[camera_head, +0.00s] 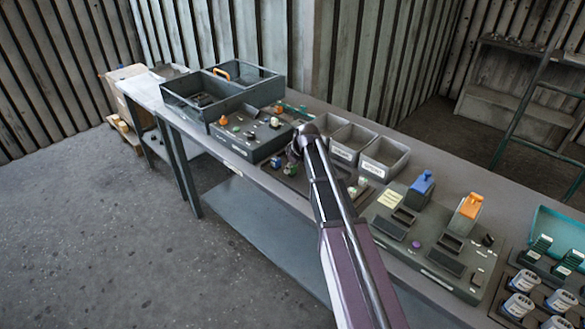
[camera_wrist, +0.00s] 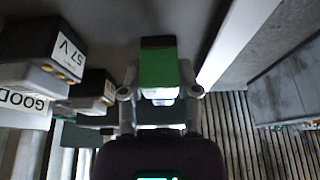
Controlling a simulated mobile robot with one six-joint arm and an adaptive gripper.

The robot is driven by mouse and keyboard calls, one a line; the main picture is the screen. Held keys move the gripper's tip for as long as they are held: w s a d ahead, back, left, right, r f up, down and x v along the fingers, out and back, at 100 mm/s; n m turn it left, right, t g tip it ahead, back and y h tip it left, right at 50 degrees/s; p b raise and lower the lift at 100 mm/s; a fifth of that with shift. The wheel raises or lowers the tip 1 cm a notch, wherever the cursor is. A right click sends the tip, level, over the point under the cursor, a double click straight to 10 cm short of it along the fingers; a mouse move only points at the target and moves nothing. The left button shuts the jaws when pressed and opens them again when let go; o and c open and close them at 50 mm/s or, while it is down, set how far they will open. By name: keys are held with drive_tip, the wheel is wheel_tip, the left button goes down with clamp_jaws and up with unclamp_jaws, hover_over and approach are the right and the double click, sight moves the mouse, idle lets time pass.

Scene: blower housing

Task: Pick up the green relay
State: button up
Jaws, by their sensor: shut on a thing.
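The green relay (camera_wrist: 158,70) shows in the wrist view as a green block with a dark end. My gripper (camera_wrist: 160,94) is shut on it, one finger on each side. In the head view my arm reaches over the workbench, and its end (camera_head: 303,140) is above the middle of the bench near the grey bins. My arm hides much of the spot below it there, and I cannot clearly make out the held relay in that view.
In the wrist view, dark blocks labelled "57 V" (camera_wrist: 42,48) and a "GOOD" label (camera_wrist: 24,101) are close on the left. In the head view, grey bins (camera_head: 385,157), a knobbed panel (camera_head: 250,133), a blue-handled device (camera_head: 421,186) and an orange-handled one (camera_head: 469,208) crowd the workbench.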

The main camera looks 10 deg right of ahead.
drive_tip(key=shift+r+p, duration=0.7)
drive_tip(key=shift+r, duration=0.25)
drive_tip(key=s+a+r+p, duration=0.1)
drive_tip(key=s+a, duration=0.1)
drive_tip(key=s, duration=0.5)
drive_tip(key=s+a, duration=0.2)
drive_tip(key=s, duration=0.6)
drive_tip(key=shift+s+r+p, duration=0.3)
drive_tip(key=shift+r+p, duration=0.1)
drive_tip(key=shift+s+d, duration=0.1)
drive_tip(key=shift+s, duration=0.05)
